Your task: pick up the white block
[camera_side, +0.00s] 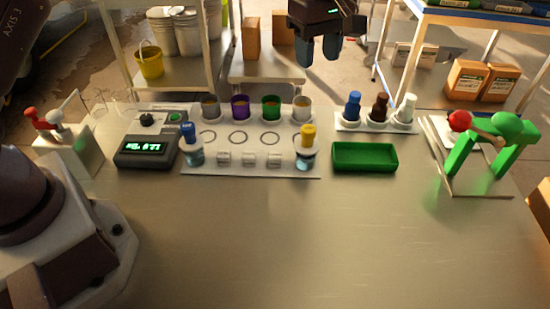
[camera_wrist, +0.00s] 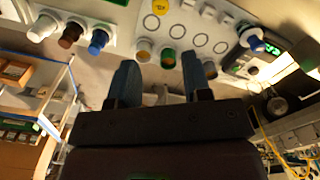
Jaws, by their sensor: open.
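Three small white blocks stand in a row on the white board (camera_side: 198,170) in the side view: a left one (camera_side: 224,157), a middle one (camera_side: 249,158) and a right one (camera_side: 274,159). A white-topped peg (camera_side: 405,107) stands in a rack at the right, and it also shows at the upper left of the wrist view (camera_wrist: 43,27). I cannot tell which of these is the white block. My gripper (camera_side: 319,55) is open and empty, high above the back edge of the table. In the wrist view its fingers (camera_wrist: 160,75) are apart with nothing between them.
Colored cups, such as a purple one (camera_side: 240,107), line the board's back. A blue-topped jar (camera_side: 192,150) and a yellow-topped jar (camera_side: 307,150) flank the blocks. A green tray (camera_side: 364,157) and a green stand (camera_side: 462,153) are at the right. The front table is clear.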

